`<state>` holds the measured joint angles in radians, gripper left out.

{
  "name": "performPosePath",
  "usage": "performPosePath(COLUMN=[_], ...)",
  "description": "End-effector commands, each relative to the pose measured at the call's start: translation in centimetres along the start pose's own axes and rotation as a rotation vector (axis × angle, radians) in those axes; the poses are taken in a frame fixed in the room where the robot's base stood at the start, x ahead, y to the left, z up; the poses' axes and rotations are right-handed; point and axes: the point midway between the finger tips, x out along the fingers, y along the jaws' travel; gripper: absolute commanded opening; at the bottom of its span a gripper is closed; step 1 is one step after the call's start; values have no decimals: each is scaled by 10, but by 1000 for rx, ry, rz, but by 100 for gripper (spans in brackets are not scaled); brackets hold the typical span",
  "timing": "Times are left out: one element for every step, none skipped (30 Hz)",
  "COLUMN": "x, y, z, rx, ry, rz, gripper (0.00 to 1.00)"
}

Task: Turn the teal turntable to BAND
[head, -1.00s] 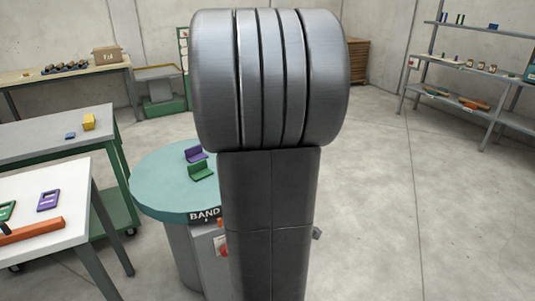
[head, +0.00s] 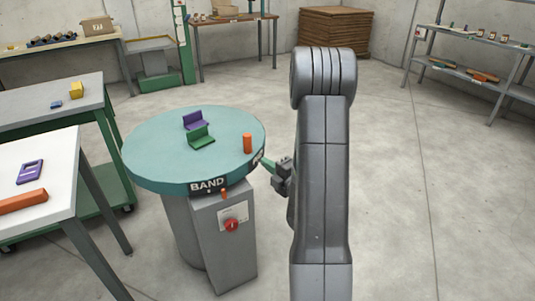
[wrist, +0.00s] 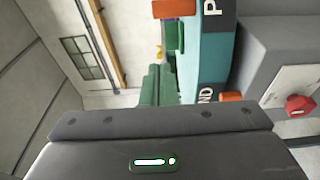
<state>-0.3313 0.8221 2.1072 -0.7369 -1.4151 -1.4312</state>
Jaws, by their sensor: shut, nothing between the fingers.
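The teal turntable (head: 150,140) stands on a grey pedestal, left of my arm. Its black BAND label (head: 208,185) faces the front. The orange pointer (head: 224,194) on the pedestal sits near the label's right end, so the label's middle is a little left of it. A second label is partly visible further right on the rim. My gripper (head: 267,163) has green fingers, shut and empty, at the turntable's right edge; I cannot tell whether they touch it. The wrist view shows the teal rim (wrist: 215,62), part of the BAND label and the pointer (wrist: 230,97).
A purple bracket (head: 194,120), a green bracket (head: 201,137) and an orange cylinder (head: 247,143) stand on the turntable. A red knob (head: 232,225) is on the pedestal front. A white table (head: 60,170) is close on the left. The floor to the right is clear.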

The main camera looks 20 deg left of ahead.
Motion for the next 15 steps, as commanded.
performPosePath(x=[6, 10, 17, 22, 28, 37, 44, 50, 59, 66, 72, 80, 87, 93, 99], y=[1, 1, 2, 2, 2, 1, 1, 1, 1, 1, 2, 1, 1, 1, 1], z=[-1, -1, -1, -1, -1, -1, -1, -2, -1, -1, -1, 0, 0, -1, 2], rx=[-1, -1, -1, -1, 0, 0, 0, 0, -1, 0, 0, 1, 1, 1, 1], ry=[2, 3, 3, 3, 3, 3, 3, 4, 2, 2, 3, 1, 1, 2, -1], rz=[0, -1, 0, 1, 0, 0, 0, 0, 0, 0, 0, 0, -1, -2, 0], gripper=[0, 0, 0, 0, 0, 0, 0, 0, 0, 0, 0, 0, 0, 0, 0])
